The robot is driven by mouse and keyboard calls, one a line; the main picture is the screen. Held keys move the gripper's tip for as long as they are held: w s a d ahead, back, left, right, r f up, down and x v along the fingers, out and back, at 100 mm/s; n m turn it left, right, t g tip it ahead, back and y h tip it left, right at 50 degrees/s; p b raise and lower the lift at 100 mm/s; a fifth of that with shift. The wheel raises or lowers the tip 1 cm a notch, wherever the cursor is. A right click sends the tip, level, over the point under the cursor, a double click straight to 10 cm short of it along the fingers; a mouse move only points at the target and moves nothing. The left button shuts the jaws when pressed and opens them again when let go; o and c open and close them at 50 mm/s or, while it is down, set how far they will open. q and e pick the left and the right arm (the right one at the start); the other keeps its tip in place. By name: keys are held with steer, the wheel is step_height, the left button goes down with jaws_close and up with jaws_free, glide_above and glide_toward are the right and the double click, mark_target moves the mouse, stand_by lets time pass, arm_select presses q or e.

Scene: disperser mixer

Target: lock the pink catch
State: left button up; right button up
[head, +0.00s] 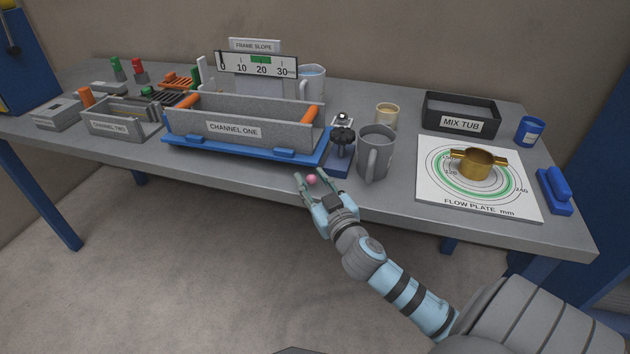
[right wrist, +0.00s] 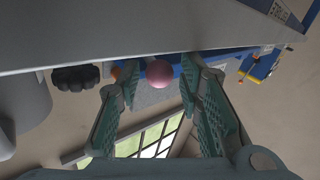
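The pink catch shows as a small round pink knob (head: 311,178) near the table's front edge, below the right end of the blue base (head: 245,146) of the CHANNEL ONE trough (head: 236,128). My right gripper (head: 312,174) is open, with its fingertips on either side of the knob. In the right wrist view the pink knob (right wrist: 159,72) lies between the two fingertips (right wrist: 162,68), with a visible gap on each side. How the knob is mounted is hidden. My left gripper is not in view.
The flow plate (head: 436,200) with a brass cup (head: 474,164) lies further right. The CHANNEL TWO trough (head: 117,121) is at left. Floor space before the table is clear.

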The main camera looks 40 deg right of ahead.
jaws_close()
steer(key=shift+w+a+m+g+h, duration=0.1)
steer(key=shift+m+g+h, duration=0.1)
steer(key=shift+m+h, duration=0.25)
steer(key=shift+w+a+m+g+h, duration=0.1)
steer(key=shift+m+g+h, duration=0.15)
steer(key=shift+h, duration=0.4)
steer(key=shift+o, duration=1.9)
jaws_free()
steer(key=shift+s+a, duration=0.15)
steer(key=shift+s, duration=0.2)
steer(key=v, duration=1.1)
